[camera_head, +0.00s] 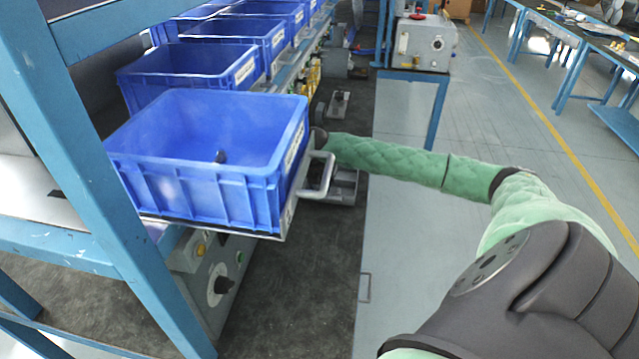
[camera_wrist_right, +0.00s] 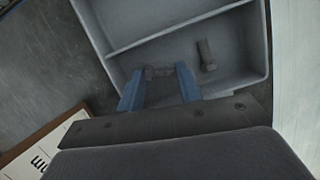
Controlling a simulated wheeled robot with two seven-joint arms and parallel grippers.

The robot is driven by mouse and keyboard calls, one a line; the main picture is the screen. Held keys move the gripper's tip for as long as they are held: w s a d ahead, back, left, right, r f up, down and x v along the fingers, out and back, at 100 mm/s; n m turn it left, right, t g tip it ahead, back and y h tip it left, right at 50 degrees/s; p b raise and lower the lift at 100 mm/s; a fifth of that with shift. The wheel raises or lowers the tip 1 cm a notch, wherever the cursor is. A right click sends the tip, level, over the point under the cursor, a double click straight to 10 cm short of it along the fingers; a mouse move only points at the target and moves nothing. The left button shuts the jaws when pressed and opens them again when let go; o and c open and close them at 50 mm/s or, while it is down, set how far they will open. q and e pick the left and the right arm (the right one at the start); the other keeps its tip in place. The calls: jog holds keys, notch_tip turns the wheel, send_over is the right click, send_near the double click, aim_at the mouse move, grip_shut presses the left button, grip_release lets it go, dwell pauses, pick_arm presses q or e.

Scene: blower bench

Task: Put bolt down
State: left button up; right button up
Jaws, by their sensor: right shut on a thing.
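In the right wrist view, the two blue fingers of my right gripper (camera_wrist_right: 158,77) are shut on a dark bolt (camera_wrist_right: 157,72), which lies crosswise between the tips. The gripper is over a grey tray (camera_wrist_right: 262,45) with a divider. A second bolt (camera_wrist_right: 207,56) lies in the same compartment, right of the fingers. I cannot tell whether the held bolt touches the tray floor. My left gripper is in neither view.
A small dark object (camera_head: 220,156) lies in the front blue bin, which has a metal handle (camera_head: 320,175) beside it. A blue post (camera_head: 110,170) rises at left. A labelled board (camera_wrist_right: 45,140) lies near the tray. Open floor (camera_head: 520,130) is at right.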

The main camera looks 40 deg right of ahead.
jog(key=shift+f, duration=0.4)
jog(key=o, duration=1)
jog(key=shift+r, duration=0.35)
pick_arm(q)
jog(key=shift+t+h, duration=0.4)
jog(key=d+f+b, duration=0.1)
jog(key=w+d+f+b, duration=0.1)
jog(key=f, duration=0.1)
jog(key=shift+d+f, duration=0.15)
jog(key=shift+d, duration=0.25)
pick_arm(e)
jog(key=v, duration=1.1)
jog(key=shift+r, duration=0.3)
pick_arm(q)
jog(key=shift+w+d+r, duration=0.1)
jog(key=shift+d+r, duration=0.1)
jog(key=shift+r, duration=0.05)
